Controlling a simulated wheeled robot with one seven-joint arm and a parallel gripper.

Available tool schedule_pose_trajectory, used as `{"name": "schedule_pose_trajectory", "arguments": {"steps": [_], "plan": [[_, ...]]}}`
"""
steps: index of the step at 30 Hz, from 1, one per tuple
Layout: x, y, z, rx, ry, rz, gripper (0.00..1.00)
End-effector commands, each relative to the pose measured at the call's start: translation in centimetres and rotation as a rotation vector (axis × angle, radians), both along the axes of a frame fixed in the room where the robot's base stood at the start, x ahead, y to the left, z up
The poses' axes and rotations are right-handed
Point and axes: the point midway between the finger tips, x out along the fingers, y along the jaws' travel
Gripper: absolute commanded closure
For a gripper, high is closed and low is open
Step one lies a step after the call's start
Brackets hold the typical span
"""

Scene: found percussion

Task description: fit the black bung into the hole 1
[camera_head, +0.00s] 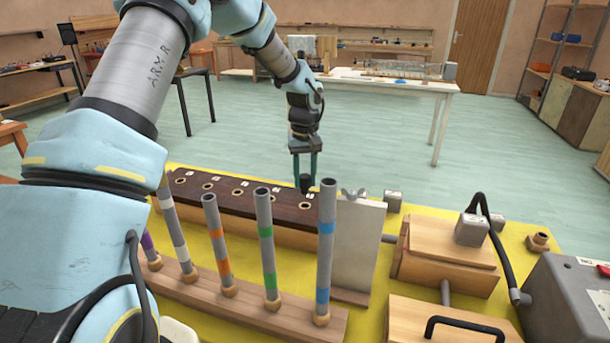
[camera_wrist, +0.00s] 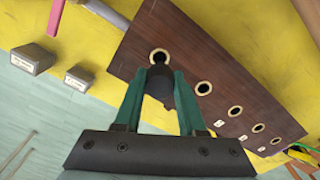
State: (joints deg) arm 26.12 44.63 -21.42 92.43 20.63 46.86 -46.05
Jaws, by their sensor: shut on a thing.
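My gripper (camera_head: 305,180) points down over the right end of a dark wooden board (camera_head: 222,193) with a row of brass-rimmed holes. Its green fingers are shut on the black bung (camera_head: 305,185), which also shows between the fingertips in the wrist view (camera_wrist: 159,84). The bung appears just above the board. The end hole (camera_head: 305,205) lies close to it, and in the wrist view this hole (camera_wrist: 160,55) shows just beyond the bung, partly covered by it. The number labels are too small to read, so I cannot tell which hole is 1.
Upright grey tubes with coloured bands (camera_head: 266,245) stand in front of the board. A pale upright plate (camera_head: 357,245) stands close to its right end. Wooden blocks (camera_head: 448,262) and a grey box (camera_head: 570,300) are farther right on the yellow top.

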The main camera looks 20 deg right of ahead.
Motion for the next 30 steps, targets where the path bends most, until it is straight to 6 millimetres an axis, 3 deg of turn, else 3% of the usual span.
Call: {"name": "schedule_pose_trajectory", "arguments": {"steps": [3, 9, 30], "plan": [[0.0, 0.0, -1.5, 0.0, 0.001, 0.0, 1.0], [0.0, 0.0, -2.7, 0.0, 0.001, 0.0, 1.0], [0.0, 0.0, -2.8, 0.0, -0.001, -0.001, 1.0]]}}
